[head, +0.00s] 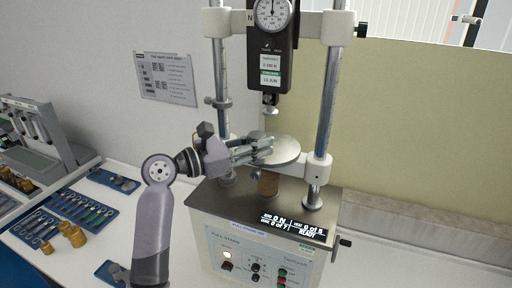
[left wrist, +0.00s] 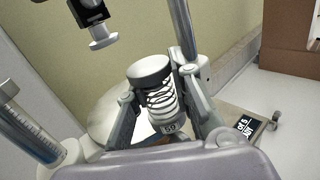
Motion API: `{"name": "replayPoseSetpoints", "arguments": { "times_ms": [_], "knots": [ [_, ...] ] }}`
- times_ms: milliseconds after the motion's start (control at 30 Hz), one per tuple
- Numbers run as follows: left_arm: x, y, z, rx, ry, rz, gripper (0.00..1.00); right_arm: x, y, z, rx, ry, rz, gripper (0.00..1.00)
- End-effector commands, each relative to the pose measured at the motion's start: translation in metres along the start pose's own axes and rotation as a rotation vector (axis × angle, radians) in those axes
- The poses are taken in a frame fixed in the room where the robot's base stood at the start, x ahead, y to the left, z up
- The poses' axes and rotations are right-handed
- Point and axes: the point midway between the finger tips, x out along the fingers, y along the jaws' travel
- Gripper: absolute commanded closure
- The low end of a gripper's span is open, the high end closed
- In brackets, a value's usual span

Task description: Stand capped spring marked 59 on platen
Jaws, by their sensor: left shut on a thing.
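The round metal platen (head: 286,152) lies under and behind the fingers, and also shows in the wrist view (left wrist: 100,122). The spring is mostly hidden by the fingers in the head view. I cannot tell whether its bottom touches the platen. My right gripper is not in view.
The gauge head (head: 271,50) with its presser foot (head: 271,109) hangs above the platen, between two steel columns (head: 326,100). A display (head: 294,225) reads READY. Blue trays (head: 68,216) and brass-coloured pieces (head: 72,234) lie on the bench at left.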

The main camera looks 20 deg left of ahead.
Motion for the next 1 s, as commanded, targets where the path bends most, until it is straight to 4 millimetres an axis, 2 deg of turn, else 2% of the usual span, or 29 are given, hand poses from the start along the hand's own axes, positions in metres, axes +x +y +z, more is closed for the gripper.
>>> {"name": "replayPoseSetpoints", "arguments": {
  "times_ms": [333,1000],
  "knots": [
    [0.011,0.009,-0.001,0.000,-0.002,0.000,1.00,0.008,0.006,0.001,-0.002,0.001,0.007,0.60],
    [0.032,0.026,-0.003,0.001,-0.002,0.001,1.00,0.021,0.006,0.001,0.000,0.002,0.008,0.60]
  ]
}}
